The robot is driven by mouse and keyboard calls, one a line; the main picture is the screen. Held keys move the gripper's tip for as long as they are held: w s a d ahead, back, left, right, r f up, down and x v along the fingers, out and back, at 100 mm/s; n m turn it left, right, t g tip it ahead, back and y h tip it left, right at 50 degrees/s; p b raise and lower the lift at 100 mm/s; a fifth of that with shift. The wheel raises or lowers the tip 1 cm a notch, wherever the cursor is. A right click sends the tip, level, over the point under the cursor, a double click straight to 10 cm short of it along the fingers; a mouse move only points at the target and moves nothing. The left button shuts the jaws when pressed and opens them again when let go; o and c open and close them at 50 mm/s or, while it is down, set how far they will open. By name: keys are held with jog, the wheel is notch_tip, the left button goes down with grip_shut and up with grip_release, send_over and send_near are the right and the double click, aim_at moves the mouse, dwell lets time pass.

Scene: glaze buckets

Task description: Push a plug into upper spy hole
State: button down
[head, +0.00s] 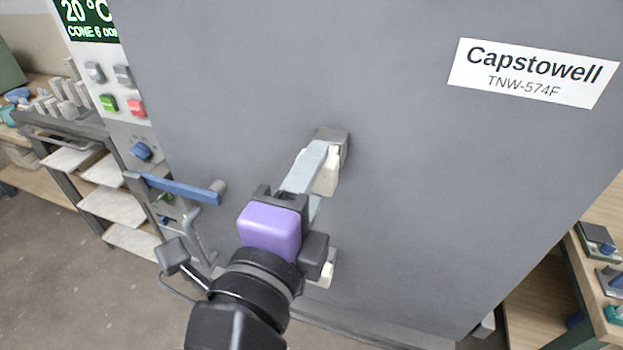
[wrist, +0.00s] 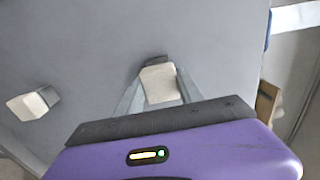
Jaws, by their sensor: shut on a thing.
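My gripper (head: 322,165) reaches to the grey kiln front and is shut on a cream plug (head: 331,176). In the wrist view the plug (wrist: 159,84) sits between the two pale fingers, its broad end facing me. The upper spy hole's dark collar (head: 341,135) is right behind the plug, and its edge also shows in the wrist view (wrist: 153,60). The plug hides the opening, so I cannot tell how deep it is. A second cream plug (head: 329,270) sticks out lower down, partly behind my gripper; it shows at left in the wrist view (wrist: 27,107).
The kiln's blue-handled latch (head: 180,188) projects left of my arm, near the control panel (head: 118,75). A shelf rack (head: 105,205) stands at far left and a workbench (head: 598,235) at right.

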jog(key=shift+w+b, duration=0.2)
jog(key=shift+b, duration=0.1)
jog(key=shift+w+d+b, duration=0.2)
jog(key=shift+w+b, duration=0.1)
jog(key=shift+w, duration=0.1)
jog(key=shift+w+d+b, duration=0.15)
jog(key=shift+w+b, duration=0.25)
jog(key=shift+b, duration=0.15)
dwell(0.3)
jog(key=shift+c, duration=2.3)
grip_release()
jog(key=shift+s, duration=0.1)
jog(key=b+v, duration=0.3)
jog(key=v, duration=0.4)
jog(key=shift+s+a, duration=0.2)
jog(key=shift+s, duration=0.15)
